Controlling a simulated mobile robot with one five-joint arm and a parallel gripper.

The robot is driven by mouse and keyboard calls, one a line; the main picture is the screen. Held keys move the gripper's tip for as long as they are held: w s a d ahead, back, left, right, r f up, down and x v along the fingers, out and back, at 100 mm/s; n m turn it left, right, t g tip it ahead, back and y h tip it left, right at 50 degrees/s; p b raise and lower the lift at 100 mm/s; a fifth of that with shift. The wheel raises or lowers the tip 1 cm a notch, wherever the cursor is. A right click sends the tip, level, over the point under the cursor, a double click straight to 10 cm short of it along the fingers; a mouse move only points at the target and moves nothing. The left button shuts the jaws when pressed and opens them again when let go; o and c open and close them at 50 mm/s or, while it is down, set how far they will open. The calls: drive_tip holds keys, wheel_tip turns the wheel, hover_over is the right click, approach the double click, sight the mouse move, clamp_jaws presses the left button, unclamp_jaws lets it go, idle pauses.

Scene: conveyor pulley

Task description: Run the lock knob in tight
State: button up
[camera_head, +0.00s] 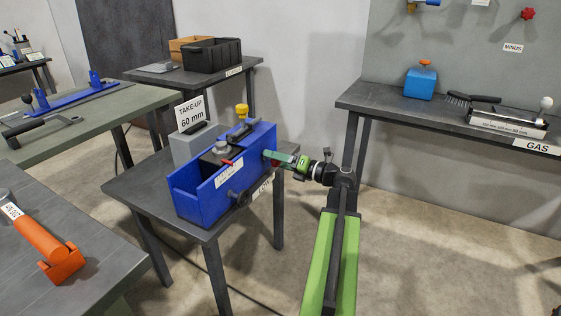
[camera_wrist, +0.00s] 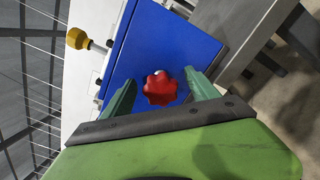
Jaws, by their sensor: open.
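The lock knob is a red lobed knob (camera_wrist: 160,88) on the blue end face of the take-up unit (camera_wrist: 190,45) in the wrist view. My gripper (camera_wrist: 160,93) is open, with one green finger on each side of the knob. A gap shows between the knob and each finger, though the depth is hard to judge. In the head view my gripper (camera_head: 275,157) reaches the right end of the blue take-up unit (camera_head: 203,205). The knob is mostly hidden there by the fingers.
The unit stands on a dark table (camera_head: 128,190) with a "TAKE-UP 60 mm" sign (camera_head: 190,113). A yellow knob (camera_wrist: 77,38) sticks out of the unit. A bench with a blue box (camera_head: 420,83) is at the right, and a table with an orange tool (camera_head: 45,243) at the left.

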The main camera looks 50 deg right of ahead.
drive_tip(key=o, duration=0.6)
drive_tip(key=v, duration=0.7)
idle(0.4)
